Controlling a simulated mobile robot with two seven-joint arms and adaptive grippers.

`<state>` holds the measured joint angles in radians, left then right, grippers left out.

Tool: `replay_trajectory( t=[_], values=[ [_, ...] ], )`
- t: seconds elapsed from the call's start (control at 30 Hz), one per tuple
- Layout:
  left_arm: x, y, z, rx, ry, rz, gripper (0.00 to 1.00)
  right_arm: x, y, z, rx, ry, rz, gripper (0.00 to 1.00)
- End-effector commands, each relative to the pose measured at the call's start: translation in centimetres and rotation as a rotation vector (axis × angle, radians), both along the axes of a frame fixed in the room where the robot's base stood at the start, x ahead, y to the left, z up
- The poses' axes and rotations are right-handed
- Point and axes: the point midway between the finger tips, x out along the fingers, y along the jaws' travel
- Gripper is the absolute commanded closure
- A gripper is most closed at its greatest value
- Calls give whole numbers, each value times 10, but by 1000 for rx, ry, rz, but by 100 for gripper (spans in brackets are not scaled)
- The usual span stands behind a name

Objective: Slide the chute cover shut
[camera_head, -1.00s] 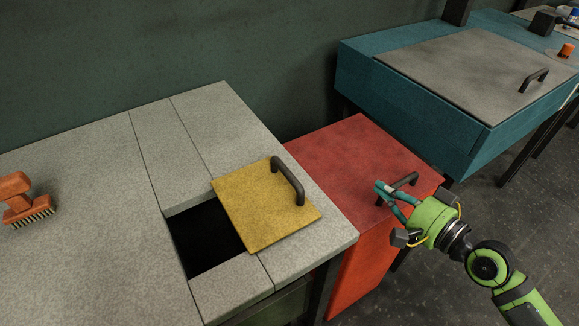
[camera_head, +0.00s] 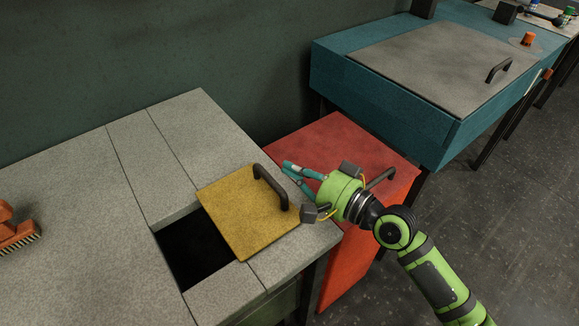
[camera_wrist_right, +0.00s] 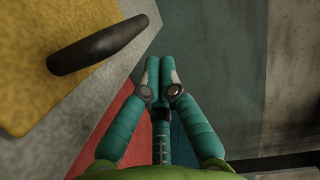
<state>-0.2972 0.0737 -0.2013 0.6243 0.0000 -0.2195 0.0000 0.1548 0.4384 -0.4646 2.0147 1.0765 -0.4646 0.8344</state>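The chute cover (camera_head: 236,218) is a flat yellow plate with a dark bar handle (camera_head: 271,187) at its right side. It lies on the grey worktop to the right of a dark square opening (camera_head: 193,252), much of which is uncovered. The right wrist view also shows part of the cover (camera_wrist_right: 30,98) and the handle (camera_wrist_right: 98,50) at upper left. My right gripper (camera_head: 287,168) is just right of the handle, apart from it. Its fingertips (camera_wrist_right: 159,62) are together with nothing between them. My left gripper is out of view.
An orange brush (camera_head: 17,234) lies on the grey worktop (camera_head: 75,215) at far left. A red cabinet (camera_head: 325,145) with a dark handle stands right of the worktop, under my right arm. A teal bench (camera_head: 385,105) with a grey lid stands behind.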

Motion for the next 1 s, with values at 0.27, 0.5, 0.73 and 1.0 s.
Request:
replay_trajectory(
  t=[0.27,0.5,0.73,1.0],
  values=[
    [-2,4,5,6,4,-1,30,-8,10,-2,0,-2,-2,100],
    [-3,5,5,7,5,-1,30,-8,10,-2,0,-2,-2,100],
    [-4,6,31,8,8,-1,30,-25,34,4,4,6,0,100],
    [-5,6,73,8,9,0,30,-70,95,3,4,7,0,100]
  ],
)
